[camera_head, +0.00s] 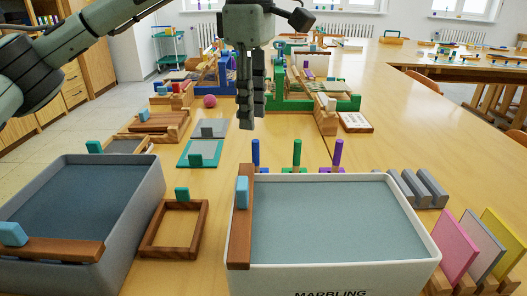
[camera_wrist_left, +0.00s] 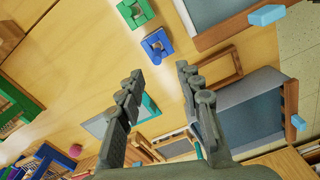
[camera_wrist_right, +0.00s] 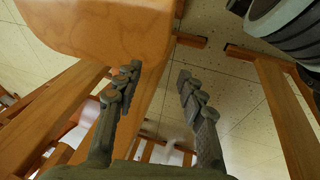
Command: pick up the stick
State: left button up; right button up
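Three upright sticks stand in small holders behind the white marbling tray: a blue stick (camera_head: 256,152), a green stick (camera_head: 297,153) and a purple stick (camera_head: 338,153). I cannot tell which one the task means. My left gripper (camera_head: 249,122) hangs fingers down above the table, near the blue stick in the head picture. In the left wrist view my left gripper (camera_wrist_left: 157,70) is open and empty, with the blue stick's holder (camera_wrist_left: 157,46) and the green stick's holder (camera_wrist_left: 135,12) beyond its tips.
The white tray (camera_head: 434,250) and a grey tray (camera_head: 150,215) fill the front, with a small wooden frame (camera_head: 148,240) between them. Grey bars (camera_head: 424,190) and coloured panels (camera_head: 458,240) stand at right. A green-edged rack (camera_head: 345,103) stands behind.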

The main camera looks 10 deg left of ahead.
aim_at(256, 141)
pick_arm(q)
jog(key=shift+f, duration=0.75)
jog(key=shift+s+f, duration=0.15)
jog(key=shift+f, duration=0.35)
jog(key=f, duration=0.5)
jog(key=shift+w+d+b, duration=0.2)
jog(key=shift+w+b, duration=0.1)
pick_arm(e)
jog(key=w, duration=0.1)
jog(key=w+a+t, duration=0.2)
jog(key=shift+w+a+r+y, duration=0.1)
jog(key=shift+w+r+y, duration=0.1)
jog(key=shift+r+y, duration=0.15)
pick_arm(q)
jog(key=shift+c, duration=0.4)
grip_shut()
